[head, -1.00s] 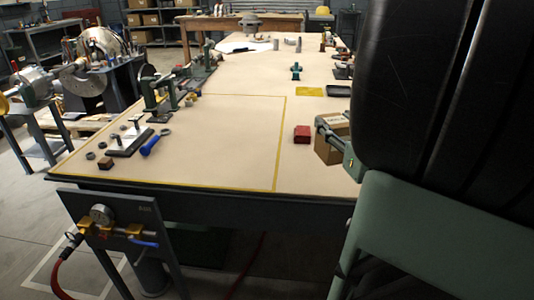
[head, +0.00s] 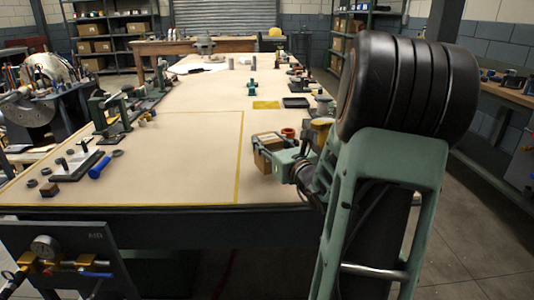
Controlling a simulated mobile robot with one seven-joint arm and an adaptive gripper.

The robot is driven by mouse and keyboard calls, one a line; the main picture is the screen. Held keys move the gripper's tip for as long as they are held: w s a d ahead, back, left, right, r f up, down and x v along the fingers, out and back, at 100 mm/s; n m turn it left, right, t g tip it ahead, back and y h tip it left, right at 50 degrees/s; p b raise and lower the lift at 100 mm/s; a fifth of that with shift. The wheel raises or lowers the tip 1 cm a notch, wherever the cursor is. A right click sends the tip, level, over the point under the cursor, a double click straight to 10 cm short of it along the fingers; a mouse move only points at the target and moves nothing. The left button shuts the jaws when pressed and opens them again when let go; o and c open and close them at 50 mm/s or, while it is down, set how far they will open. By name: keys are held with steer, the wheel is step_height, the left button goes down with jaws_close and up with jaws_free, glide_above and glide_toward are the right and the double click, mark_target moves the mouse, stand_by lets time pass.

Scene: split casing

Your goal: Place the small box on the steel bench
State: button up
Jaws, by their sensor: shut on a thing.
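The small box (head: 261,161) is a brown cardboard box with a pale marking, right of the middle in the head view. My gripper (head: 270,152) is shut on it, with grey-green finger parts on its near and right sides. The box is over the tan-topped table (head: 170,160), right of the yellow outline. I cannot tell whether its bottom touches the top. My wrist hides part of the box's right side. I cannot tell which surface is the steel bench; a wood-topped bench with a dark frame (head: 505,91) stands at the far right.
A reddish piece (head: 288,133) shows just behind the box. A black tray (head: 296,102) and yellow mat (head: 266,105) lie beyond. A blue-handled tool (head: 99,167) and fixtures stand on the table's left. The outlined area is mostly clear. Open floor (head: 460,215) lies right of my arm.

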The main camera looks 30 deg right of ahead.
step_height(320, 180, down, 3)
steer(key=shift+b, duration=0.55)
steer(key=shift+r, duration=0.1)
steer(key=o, duration=1.4)
steer(key=s, duration=0.4)
steer(key=s+a+p, duration=0.1)
steer(key=s, duration=0.3)
steer(key=s+a+p, duration=0.1)
steer(key=s, duration=0.3)
